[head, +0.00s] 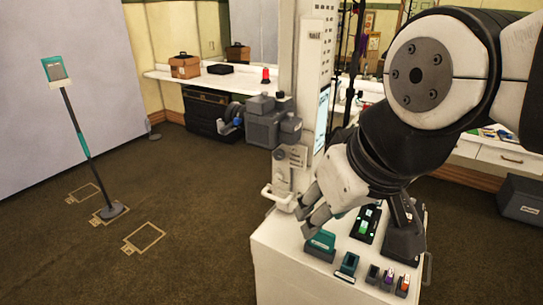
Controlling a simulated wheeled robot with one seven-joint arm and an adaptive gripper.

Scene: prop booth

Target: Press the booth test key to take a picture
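My gripper (307,220) hangs over the left part of a white cart top (283,255), pointing down and left. Two finger parts show close together, but I cannot tell whether they are shut. No held thing shows. Below the fingertips sits a teal and dark block (320,245), with a smaller teal block (347,265) to its right. Behind them is a dark panel with a green lit part (367,222), partly hidden by my arm. I cannot tell which of these is the booth test key. The camera (268,126) is on a white column behind the cart.
Several small grey pieces with coloured tops (388,278) stand at the cart's front right. A dark wedge-shaped stand (403,240) is beside my wrist. A teal card on a pole (56,69) stands on the floor at left, before a grey backdrop (60,140). Open floor lies between.

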